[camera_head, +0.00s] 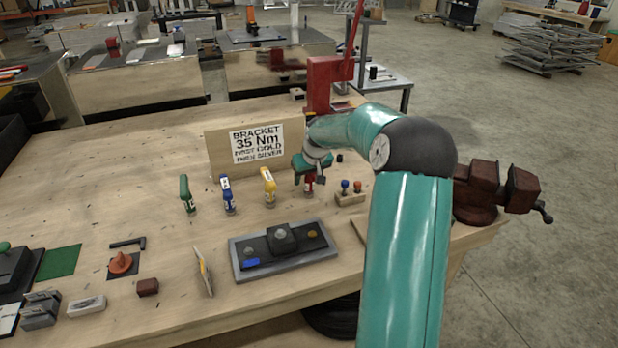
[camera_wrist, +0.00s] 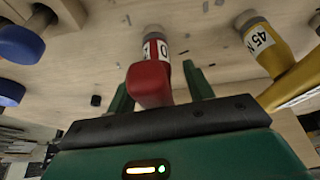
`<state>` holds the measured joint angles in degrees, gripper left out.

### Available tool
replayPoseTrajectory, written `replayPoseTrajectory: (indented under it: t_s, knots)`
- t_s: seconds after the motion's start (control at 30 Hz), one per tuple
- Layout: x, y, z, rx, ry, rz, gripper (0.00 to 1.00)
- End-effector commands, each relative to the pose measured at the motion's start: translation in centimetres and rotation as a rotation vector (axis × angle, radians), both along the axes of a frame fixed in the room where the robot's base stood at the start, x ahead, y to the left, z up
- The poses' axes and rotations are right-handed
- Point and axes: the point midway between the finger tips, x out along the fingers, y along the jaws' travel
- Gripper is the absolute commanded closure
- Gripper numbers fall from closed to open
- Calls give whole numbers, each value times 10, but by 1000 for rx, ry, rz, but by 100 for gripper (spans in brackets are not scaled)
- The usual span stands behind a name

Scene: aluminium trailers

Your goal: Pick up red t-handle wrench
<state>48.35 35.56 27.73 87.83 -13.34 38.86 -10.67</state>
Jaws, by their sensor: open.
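The red t-handle wrench (camera_wrist: 150,82) stands upright in the wrist view, with a white label band on its shaft. In the head view only a small red part of it (camera_head: 309,181) shows below my gripper (camera_head: 309,170). In the wrist view my gripper (camera_wrist: 157,82) is open, with one green finger on each side of the red handle. There is a visible gap on both sides, so the fingers do not appear to touch it. The gripper body hides the near end of the handle.
A yellow wrench (camera_head: 268,187), a blue one (camera_head: 228,195) and a green one (camera_head: 187,195) stand in a row to the left. A small block with blue and orange knobs (camera_head: 349,198) is close on the right. A sign board (camera_head: 222,155) stands behind.

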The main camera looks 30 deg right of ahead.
Motion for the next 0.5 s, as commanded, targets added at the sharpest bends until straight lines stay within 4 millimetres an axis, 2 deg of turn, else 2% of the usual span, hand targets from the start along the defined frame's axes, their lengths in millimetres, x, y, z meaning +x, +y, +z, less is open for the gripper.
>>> replayPoseTrajectory:
  t_s: [0.07,0.33,0.5]
  knots:
    - [0,0,0,0,0,0,48]
    - [0,0,1,0,0,0,100]
    - [0,0,1,-1,-2,0,100]
